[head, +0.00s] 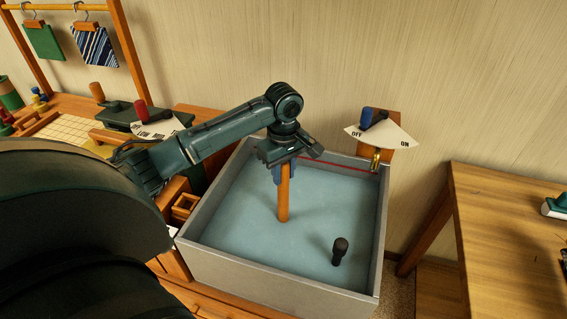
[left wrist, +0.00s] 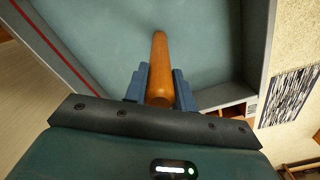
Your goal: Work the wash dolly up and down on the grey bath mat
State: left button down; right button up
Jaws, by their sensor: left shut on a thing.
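The wash dolly (head: 283,200) shows as an upright orange wooden handle standing in a grey-walled bath; its lower end is hidden or meets the blue-grey surface. My left gripper (head: 281,172) is above the bath and shut on the top of this handle. In the left wrist view the handle (left wrist: 159,60) runs away between the two blue fingers (left wrist: 158,86). The grey bath (head: 270,277) is filled with a flat blue-grey surface (head: 235,215); I cannot make out a separate mat. My right gripper is not in view.
A black knobbed peg (head: 339,251) stands in the bath's front right. A brass tap (head: 376,160) and an OFF/ON dial (head: 382,134) are at the back right corner. A wooden table (head: 510,215) stands right. A red-handled dial (head: 150,122) and bench items are left.

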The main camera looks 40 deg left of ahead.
pick_arm(q)
jog(key=shift+f, duration=0.1)
dwell(0.3)
notch_tip(320, 180, up, 10)
jog(key=shift+r, duration=0.1)
dwell(0.5)
jog(key=shift+f, duration=0.2)
jog(key=shift+f, duration=5.05)
